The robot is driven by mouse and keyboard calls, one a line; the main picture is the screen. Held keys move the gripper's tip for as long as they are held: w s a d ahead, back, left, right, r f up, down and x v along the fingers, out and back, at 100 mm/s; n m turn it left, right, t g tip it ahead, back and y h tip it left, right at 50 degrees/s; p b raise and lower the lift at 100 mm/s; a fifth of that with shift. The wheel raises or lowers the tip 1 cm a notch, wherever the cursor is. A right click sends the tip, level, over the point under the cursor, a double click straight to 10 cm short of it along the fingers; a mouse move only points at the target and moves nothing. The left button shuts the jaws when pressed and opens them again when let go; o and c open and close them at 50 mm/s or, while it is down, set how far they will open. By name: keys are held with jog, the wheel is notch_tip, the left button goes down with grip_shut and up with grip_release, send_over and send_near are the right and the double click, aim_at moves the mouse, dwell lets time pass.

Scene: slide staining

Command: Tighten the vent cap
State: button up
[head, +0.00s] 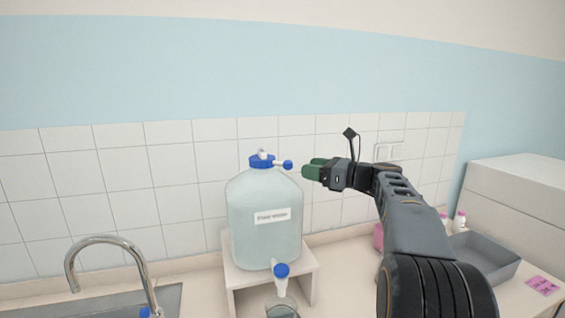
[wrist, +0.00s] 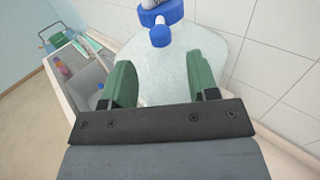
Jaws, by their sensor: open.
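A large translucent carboy (head: 264,212) with a white label stands on a small white stand. It has a blue main cap (head: 262,161) with a white fitting on top. A small blue vent cap (head: 287,165) sticks out to the right of the main cap. My gripper (head: 314,168) is open and empty, with green fingers, just right of the vent cap and apart from it. In the wrist view the vent cap (wrist: 160,36) lies ahead of the open fingers (wrist: 165,82), roughly centred between them, with the carboy (wrist: 185,62) behind.
A blue-handled tap (head: 281,270) sits low on the carboy's front above a glass vessel (head: 282,306). A curved sink faucet (head: 110,262) stands at left. A grey tray (head: 484,256), small bottles and a pink note (head: 542,285) are at right. The tiled wall is close behind.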

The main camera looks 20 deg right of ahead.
aim_at(282, 163)
jog(key=p+x, duration=0.2)
jog(key=x, duration=0.7)
jog(key=shift+w+a+f, duration=0.1)
jog(key=shift+w+a, duration=0.1)
grip_shut()
